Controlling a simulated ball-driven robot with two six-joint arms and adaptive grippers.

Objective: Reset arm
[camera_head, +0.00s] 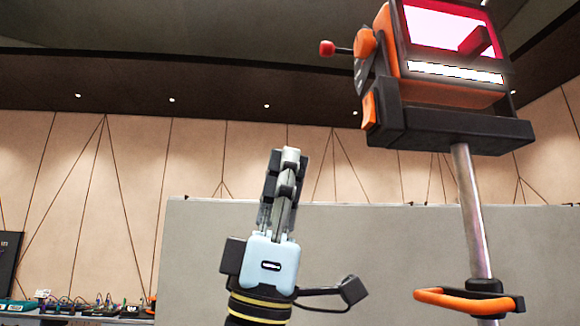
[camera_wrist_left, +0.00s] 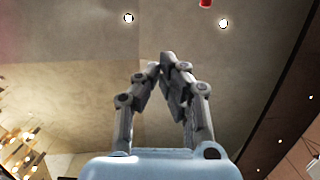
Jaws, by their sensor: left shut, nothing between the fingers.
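My left gripper (camera_head: 287,160) points straight up in the middle of the head view, with its pale blue body below the fingers. Its fingers are closed together and hold nothing. In the left wrist view the two grey fingers (camera_wrist_left: 163,62) meet at their tips against the ceiling, with nothing between them. My right gripper does not show in either view.
An orange and black device with a pink-white screen (camera_head: 450,30) stands on a metal pole (camera_head: 468,210) at the right. An orange ring handle (camera_head: 455,300) sits low on the pole. A grey panel (camera_head: 190,250) stands behind my gripper. Cluttered equipment (camera_head: 90,305) lies at lower left. Open air surrounds the fingers.

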